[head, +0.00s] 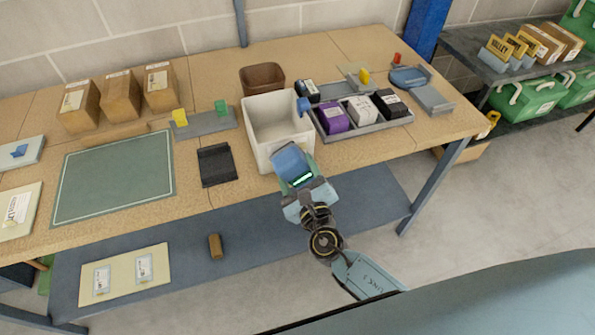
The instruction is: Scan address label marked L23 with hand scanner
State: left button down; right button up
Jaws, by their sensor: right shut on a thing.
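My right gripper (298,187) is shut on a blue block-shaped device (289,161) with a lit green strip, which looks like the hand scanner. It is held in front of the white bin (275,155), and I cannot tell whether it touches the bin. Two small white labels, a left one (102,280) and a right one (144,268), are on a cream board (123,287) on the lower shelf. Another label (17,208) is on a cream board at the far left of the table. Their print is too small to read, so I cannot tell which is L23. My left gripper is out of view.
The wooden table (340,151) holds a green mat (112,178), several cardboard boxes (121,97), a black pad (217,165), a brown bin (262,79) and a grey tray (378,124) of packets. A brown block (215,246) lies on the blue lower shelf (260,226). Open floor lies right.

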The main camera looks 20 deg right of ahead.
jog(key=shift+w+r, duration=0.1)
jog(key=shift+w, duration=0.65)
dwell(0.4)
jog(key=shift+s+d+p, duration=0.1)
jog(key=shift+s+p, duration=0.25)
jog(key=shift+s, duration=3.2)
